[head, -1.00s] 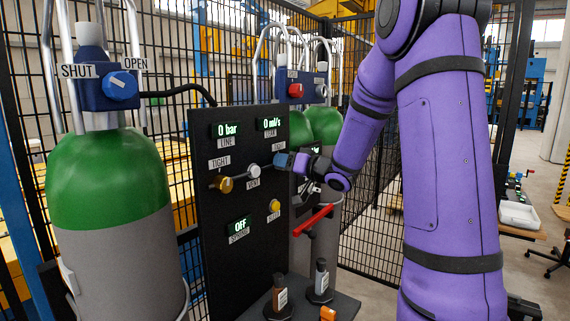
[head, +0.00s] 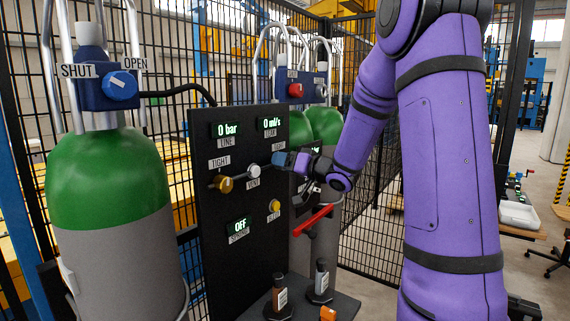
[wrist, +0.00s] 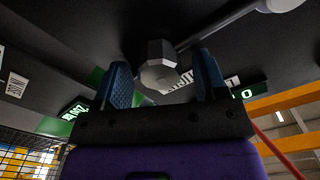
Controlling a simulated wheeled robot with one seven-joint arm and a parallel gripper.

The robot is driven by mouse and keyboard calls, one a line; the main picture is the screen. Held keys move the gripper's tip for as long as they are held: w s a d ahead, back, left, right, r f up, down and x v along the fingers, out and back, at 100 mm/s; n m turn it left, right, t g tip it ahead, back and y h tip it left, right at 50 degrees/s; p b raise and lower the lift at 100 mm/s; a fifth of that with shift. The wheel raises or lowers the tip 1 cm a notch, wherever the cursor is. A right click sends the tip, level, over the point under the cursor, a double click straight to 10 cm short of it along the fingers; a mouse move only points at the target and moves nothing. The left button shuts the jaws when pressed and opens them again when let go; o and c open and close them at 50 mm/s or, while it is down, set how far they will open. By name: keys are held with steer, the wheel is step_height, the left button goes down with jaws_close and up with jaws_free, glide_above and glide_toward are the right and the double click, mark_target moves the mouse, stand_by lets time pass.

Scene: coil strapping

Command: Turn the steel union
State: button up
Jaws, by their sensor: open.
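The steel union (wrist: 158,66) shows in the wrist view as a grey hexagonal nut on a pipe along the black panel. My gripper (wrist: 165,82) is open, with one blue finger on each side of the nut and a visible gap to each. I cannot tell how deep the nut sits between the fingers. In the head view my gripper (head: 282,159) is at the right part of the panel's pipe, and its fingers and wrist hide the union. A TIGHT label (head: 279,146) is just above it.
The black panel (head: 215,255) carries a brass union (head: 224,184), a silver vent knob (head: 253,171), a yellow button (head: 275,205) and displays reading 0 bar and OFF. A red lever (head: 313,219) is below my gripper. A green-topped cylinder (head: 105,180) stands left.

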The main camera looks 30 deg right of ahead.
steer(key=v, duration=1)
steer(key=shift+s, duration=0.25)
steer(key=shift+d, duration=0.1)
steer(key=s+a+r+m+g+h, duration=0.1)
steer(key=s+a+r+g+h, duration=0.3)
steer(key=h, duration=0.5)
steer(key=s+a+f+n+g+y, duration=0.1)
steer(key=s+a+g, duration=0.3)
steer(key=s+a, duration=0.3)
steer(key=s+a+f+n+g+y, duration=0.1)
steer(key=s+a+g, duration=0.2)
steer(key=s+a, duration=0.5)
steer(key=s, duration=0.6)
steer(key=shift+f+n+g+y, duration=0.3)
steer(key=shift+f+g+y, duration=0.05)
steer(key=shift+g+y, duration=0.05)
